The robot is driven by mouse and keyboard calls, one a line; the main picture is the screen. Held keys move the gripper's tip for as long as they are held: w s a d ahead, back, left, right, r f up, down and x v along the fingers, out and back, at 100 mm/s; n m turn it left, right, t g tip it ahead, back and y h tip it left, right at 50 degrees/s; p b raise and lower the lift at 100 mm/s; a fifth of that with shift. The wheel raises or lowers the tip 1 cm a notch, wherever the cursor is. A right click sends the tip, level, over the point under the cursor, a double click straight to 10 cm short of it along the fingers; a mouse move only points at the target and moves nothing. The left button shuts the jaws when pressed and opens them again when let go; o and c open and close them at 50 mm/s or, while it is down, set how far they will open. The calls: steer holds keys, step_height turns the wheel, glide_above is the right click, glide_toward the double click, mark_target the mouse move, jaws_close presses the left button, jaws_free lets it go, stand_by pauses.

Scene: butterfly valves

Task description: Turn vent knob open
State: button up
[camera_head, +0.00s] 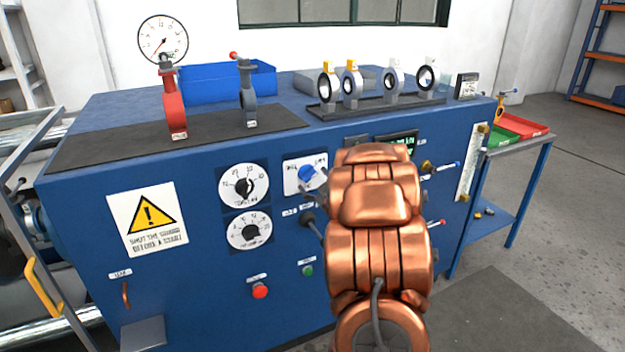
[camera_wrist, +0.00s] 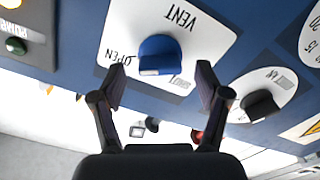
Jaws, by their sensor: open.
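The vent knob (camera_wrist: 160,52) is blue and sits on a white plate (camera_wrist: 213,22) marked VENT, upside down in the wrist view. OPEN is printed to the knob's left in that view and SHUT at its lower right. In the head view the blue knob (camera_head: 307,173) is on the front panel, just left of my copper-coloured arm. My gripper (camera_wrist: 160,85) is open and empty. Its two dark fingers point toward the plate, one on each side below the knob in the wrist view, apart from it. In the head view my arm mostly hides the gripper.
Two white dials (camera_head: 243,185) are left of the vent plate. A red button (camera_head: 260,291) and a green button (camera_head: 307,270) are lower on the blue cabinet (camera_head: 215,300). Grey floor (camera_head: 560,270) is clear at right.

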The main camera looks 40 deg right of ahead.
steer(key=shift+v, duration=2.5)
steer(key=s+a+r+m+g+y+p, duration=0.1)
steer(key=s+a+m+g+p, duration=0.15)
steer(key=a+g, duration=0.45)
steer(key=s+a+m+g+p, duration=0.1)
steer(key=s+a+g+p, duration=0.25)
steer(key=a, duration=0.85)
steer(key=s+a+r+g+y+p, duration=0.1)
steer(key=s+a+g, duration=0.3)
steer(key=s+a, duration=0.7)
steer(key=s+a+r+n+g+y+p, duration=0.1)
steer(key=s+a+r+g+y, duration=0.1)
steer(key=s+a, duration=0.9)
steer(key=s+g+y, duration=0.1)
steer(key=s+g, duration=0.1)
steer(key=s, duration=0.1)
steer(key=shift+a+r+y, duration=0.2)
steer(key=shift+r+y, duration=0.2)
